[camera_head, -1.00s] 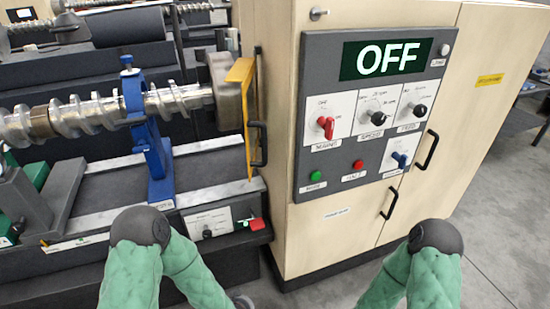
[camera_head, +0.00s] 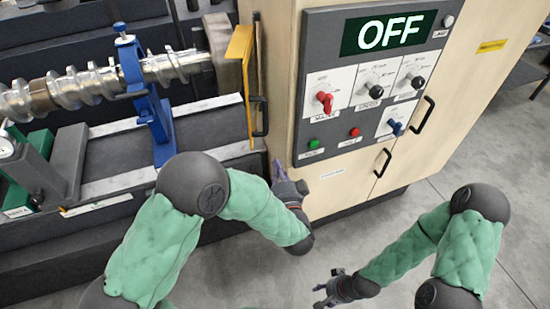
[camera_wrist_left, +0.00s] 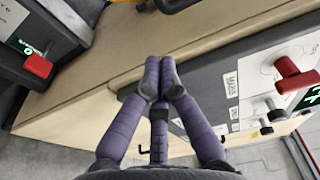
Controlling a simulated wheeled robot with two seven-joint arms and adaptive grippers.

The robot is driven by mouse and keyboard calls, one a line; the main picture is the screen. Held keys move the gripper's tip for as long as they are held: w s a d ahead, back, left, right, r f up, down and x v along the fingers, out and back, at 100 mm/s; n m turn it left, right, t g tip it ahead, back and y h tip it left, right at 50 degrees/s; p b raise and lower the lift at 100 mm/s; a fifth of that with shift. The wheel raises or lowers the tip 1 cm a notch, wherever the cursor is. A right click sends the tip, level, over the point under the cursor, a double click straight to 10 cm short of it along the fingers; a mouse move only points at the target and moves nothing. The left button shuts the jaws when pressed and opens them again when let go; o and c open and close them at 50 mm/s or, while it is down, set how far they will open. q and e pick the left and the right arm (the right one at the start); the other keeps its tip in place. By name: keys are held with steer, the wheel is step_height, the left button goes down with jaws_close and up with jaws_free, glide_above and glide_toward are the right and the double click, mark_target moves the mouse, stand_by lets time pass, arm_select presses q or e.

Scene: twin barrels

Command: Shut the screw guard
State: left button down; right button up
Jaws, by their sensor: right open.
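The screw guard (camera_head: 237,85) is an upright yellow-orange panel beside the round end of the metal screw (camera_head: 180,66), against the cabinet's left side. Its black handle (camera_head: 259,116) faces the cabinet. My left gripper (camera_head: 283,175) is below and right of the handle, apart from it, in front of the cabinet's lower left corner. In the left wrist view its purple fingers (camera_wrist_left: 159,75) point away with tips close together and nothing visible between them; whether they are shut is unclear. My right gripper (camera_head: 322,287) is open and empty, low over the floor.
The wooden cabinet (camera_head: 345,190) carries a grey control panel (camera_head: 300,150) reading OFF, with a red switch (camera_head: 325,101) and knobs. A red button (camera_wrist_left: 38,66) shows in the left wrist view. A blue support (camera_head: 150,110) holds the screw. Grey floor (camera_head: 415,212) is clear.

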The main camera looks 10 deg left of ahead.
arm_select(q)
steer(key=w+a+b, duration=0.1)
steer(key=w+a, duration=0.6)
steer(key=shift+a+b, duration=0.25)
steer(key=shift+b, duration=0.05)
arm_select(e)
steer(key=shift+f, duration=0.9)
arm_select(q)
steer(key=shift+a+r, duration=0.1)
